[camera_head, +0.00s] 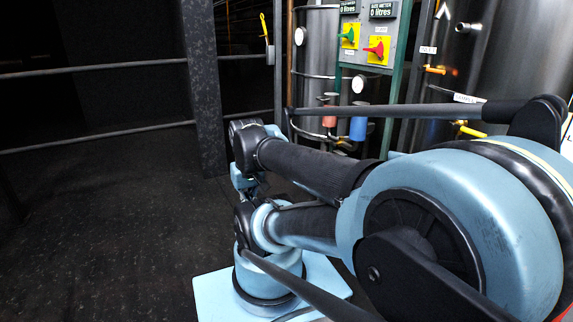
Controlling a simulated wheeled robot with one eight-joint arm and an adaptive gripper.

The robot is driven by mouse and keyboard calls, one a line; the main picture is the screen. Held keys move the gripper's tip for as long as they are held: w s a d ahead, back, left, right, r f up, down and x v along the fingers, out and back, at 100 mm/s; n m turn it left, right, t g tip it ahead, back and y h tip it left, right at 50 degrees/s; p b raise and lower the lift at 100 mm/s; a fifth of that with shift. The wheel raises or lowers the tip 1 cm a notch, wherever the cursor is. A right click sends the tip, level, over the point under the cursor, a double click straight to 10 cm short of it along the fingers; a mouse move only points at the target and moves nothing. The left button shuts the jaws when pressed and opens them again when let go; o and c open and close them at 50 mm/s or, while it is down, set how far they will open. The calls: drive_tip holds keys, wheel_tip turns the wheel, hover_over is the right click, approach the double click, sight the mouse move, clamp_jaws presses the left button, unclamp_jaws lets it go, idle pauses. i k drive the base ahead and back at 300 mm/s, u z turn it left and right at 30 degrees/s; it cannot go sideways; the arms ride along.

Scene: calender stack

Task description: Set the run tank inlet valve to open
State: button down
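No label in view is legible enough to tell which valve is the run tank inlet valve. An orange-yellow valve handle (433,69) is on piping beside a large steel tank (525,55) at the right. A yellow lever (469,129) shows lower down, partly hidden by large light-blue and black arm parts in the foreground. Another yellow lever (264,28) stands nearly upright on a pipe left of the smaller steel cylinder (320,45). My gripper is not in view.
Two grey rails (100,68) run across the left, meeting a dark post (205,90). Dark floor (110,230) is clear at the left. A red canister (328,116) and a blue canister (358,128) hang below the panel. Displays (383,10) read "0 litres".

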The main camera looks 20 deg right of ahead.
sight(424, 69)
drive_tip(key=k, duration=0.55)
drive_tip(key=z, duration=0.65)
drive_tip(key=i, duration=0.85)
drive_tip(key=z, duration=0.55)
drive_tip(key=i, duration=1.45)
drive_tip(key=u, duration=0.4)
drive_tip(key=k, duration=1.65)
drive_tip(key=u, duration=0.3)
